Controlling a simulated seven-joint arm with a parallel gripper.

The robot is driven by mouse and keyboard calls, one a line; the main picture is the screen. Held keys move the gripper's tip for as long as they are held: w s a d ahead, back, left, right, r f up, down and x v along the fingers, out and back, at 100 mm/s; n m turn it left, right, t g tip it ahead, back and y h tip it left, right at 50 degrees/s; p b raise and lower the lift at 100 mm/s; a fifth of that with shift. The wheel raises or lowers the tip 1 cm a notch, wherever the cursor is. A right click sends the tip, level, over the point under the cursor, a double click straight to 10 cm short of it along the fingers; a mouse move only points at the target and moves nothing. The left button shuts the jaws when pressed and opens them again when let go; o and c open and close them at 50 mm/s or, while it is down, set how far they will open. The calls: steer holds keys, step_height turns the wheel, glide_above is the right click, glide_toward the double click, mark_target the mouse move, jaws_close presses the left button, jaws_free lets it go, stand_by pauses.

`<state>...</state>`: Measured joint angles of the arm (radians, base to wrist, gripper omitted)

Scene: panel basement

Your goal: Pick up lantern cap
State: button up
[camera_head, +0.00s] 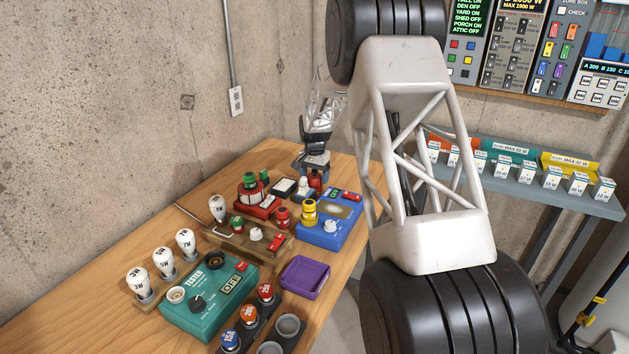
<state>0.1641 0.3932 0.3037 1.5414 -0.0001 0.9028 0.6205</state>
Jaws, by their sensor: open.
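I cannot tell for sure which small part is the lantern cap. A lantern-like piece with a green top (250,181) stands on a red box (264,209) on the wooden table. A small red knob-like piece (315,179) is at the far edge of the table, just below my gripper (314,166). My gripper points down and is open; its fingertips are small and partly hidden, and I cannot tell whether they touch the red piece.
A teal tester (210,300), several white bulbs (164,262), a wooden board with switches (220,237), a purple tray (305,276) and coloured fuses (265,292) crowd the table. A concrete wall (120,90) stands behind. A shelf (560,193) with small boxes is at right.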

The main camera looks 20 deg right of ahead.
stand_by(0.4)
steer(key=c, duration=0.7)
steer(key=shift+c, duration=0.2)
steer(key=shift+r, duration=5)
steer(key=shift+a, duration=0.1)
steer(key=s+a+r, duration=0.1)
steer(key=a+r, duration=0.1)
steer(key=a, duration=0.5)
steer(key=s+a+r, duration=0.1)
steer(key=a+r, duration=0.1)
steer(key=a, duration=0.6)
steer(key=s+a+r, duration=0.1)
steer(key=a, duration=0.7)
steer(key=shift+s+r, duration=0.4)
